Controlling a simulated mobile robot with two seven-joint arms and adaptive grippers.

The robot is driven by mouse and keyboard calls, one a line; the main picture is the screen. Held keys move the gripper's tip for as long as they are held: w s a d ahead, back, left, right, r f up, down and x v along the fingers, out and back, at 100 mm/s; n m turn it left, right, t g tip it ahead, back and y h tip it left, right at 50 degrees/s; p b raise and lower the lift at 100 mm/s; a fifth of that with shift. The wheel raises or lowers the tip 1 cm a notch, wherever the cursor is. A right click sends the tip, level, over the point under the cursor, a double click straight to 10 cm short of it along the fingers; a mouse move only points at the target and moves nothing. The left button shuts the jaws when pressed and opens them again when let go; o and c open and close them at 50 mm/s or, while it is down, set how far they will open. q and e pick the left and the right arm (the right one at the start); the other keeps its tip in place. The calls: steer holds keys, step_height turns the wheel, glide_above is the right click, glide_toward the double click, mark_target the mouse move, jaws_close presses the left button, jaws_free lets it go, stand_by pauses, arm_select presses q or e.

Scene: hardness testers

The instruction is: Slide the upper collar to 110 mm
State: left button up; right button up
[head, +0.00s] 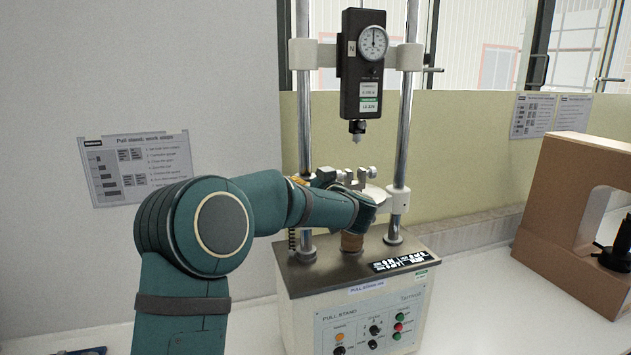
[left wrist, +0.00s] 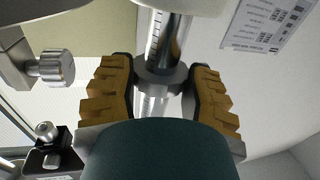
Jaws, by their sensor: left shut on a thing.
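The pull stand (head: 355,300) has two upright chrome columns (head: 303,120). My left gripper (head: 302,181) is at the left column, partly hidden behind my own forearm in the head view. In the left wrist view, the tan ribbed fingers of my left gripper (left wrist: 160,92) sit on either side of a grey metal collar (left wrist: 162,78) and are shut on it. The collar rings the shiny column, which carries scale marks (left wrist: 153,104). The scale figures are too small to read. My right gripper is in neither view.
A black force gauge (head: 362,65) with a dial hangs between the columns. A silver knurled knob (left wrist: 57,67) is close beside my left gripper. A cardboard-coloured block (head: 565,190) stands at the right. The bench (head: 470,300) right of the stand is clear.

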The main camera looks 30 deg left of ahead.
arm_select(q)
steer(key=shift+a, duration=0.15)
steer(key=shift+o, duration=0.2)
steer(key=o, duration=1.3)
steer(key=shift+f, duration=0.1)
steer(key=shift+o, duration=0.6)
steer(key=shift+w+a+f, duration=0.1)
steer(key=shift+w+a, duration=0.05)
steer(key=shift+a, duration=0.1)
steer(key=shift+s+d, duration=0.2)
steer(key=shift+d, duration=0.25)
steer(key=v, duration=1.1)
steer(key=shift+s, duration=0.1)
steer(key=shift+d, duration=0.1)
